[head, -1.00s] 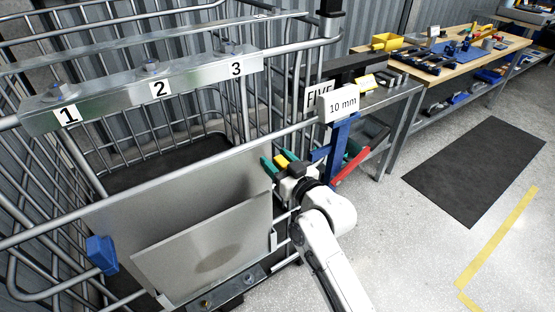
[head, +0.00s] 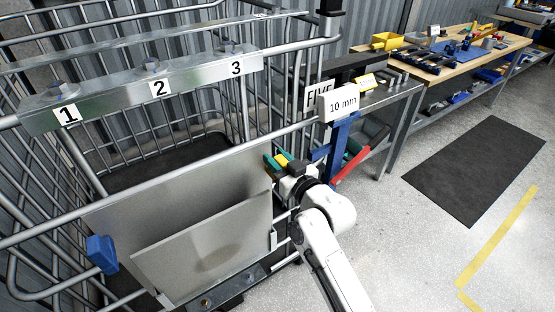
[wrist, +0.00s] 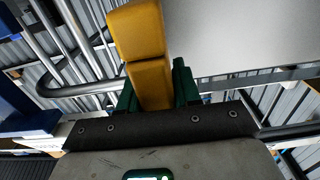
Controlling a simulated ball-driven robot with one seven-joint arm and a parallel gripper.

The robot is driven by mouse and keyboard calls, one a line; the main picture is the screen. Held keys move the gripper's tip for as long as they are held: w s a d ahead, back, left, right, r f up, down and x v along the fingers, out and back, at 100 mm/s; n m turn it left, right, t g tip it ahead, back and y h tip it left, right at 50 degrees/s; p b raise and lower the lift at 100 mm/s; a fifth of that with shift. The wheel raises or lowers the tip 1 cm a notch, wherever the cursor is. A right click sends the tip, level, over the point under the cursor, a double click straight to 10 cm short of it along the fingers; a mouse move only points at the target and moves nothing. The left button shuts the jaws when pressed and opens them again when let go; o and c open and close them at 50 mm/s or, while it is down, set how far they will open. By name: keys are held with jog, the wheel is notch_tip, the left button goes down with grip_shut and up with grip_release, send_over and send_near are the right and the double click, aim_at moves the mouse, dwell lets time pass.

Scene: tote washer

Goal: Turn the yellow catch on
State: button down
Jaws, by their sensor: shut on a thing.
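The yellow catch (wrist: 142,52) is a blocky yellow piece at the right edge of the grey metal panel (head: 215,205). In the wrist view it stands between the two green fingers of my gripper (wrist: 155,88), which are shut on it, and it leans slightly to the left. In the head view my gripper (head: 277,161) is at the panel's upper right edge, and only a little of the yellow catch (head: 282,159) shows between the fingers. The catch's mount is hidden.
A blue catch (head: 102,254) sits at the panel's left edge. A rail with labels 1, 2 and 3 (head: 150,90) crosses the cage above. A "10 mm" sign (head: 343,103) and a blue stand (head: 338,145) are close to the right of my gripper. Open floor lies further right.

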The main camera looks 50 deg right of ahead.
jog(key=shift+a, duration=0.1)
jog(key=a+n, duration=0.1)
jog(key=n, duration=0.2)
jog(key=shift+w+a+f+b, duration=0.2)
jog(key=shift+w+a+b, duration=0.1)
jog(key=shift+a+b, duration=0.1)
jog(key=n, duration=0.2)
jog(key=a+n, duration=0.1)
jog(key=n, duration=0.1)
jog(key=shift+w+a+f, duration=0.2)
jog(key=shift+f, duration=0.2)
jog(key=n, duration=0.1)
jog(key=a+n, duration=0.1)
jog(key=shift+w+f+n+b, duration=0.15)
jog(key=shift+f+n+b, duration=0.25)
jog(key=shift+w+a+f+n, duration=0.1)
jog(key=shift+a+f+n, duration=0.25)
jog(key=shift+n, duration=0.55)
jog(key=shift+w+a+f+n, duration=0.15)
jog(key=shift+f+n, duration=0.3)
jog(key=shift+n, duration=0.45)
jog(key=shift+s+f, duration=0.1)
jog(key=c, duration=0.9)
grip_release()
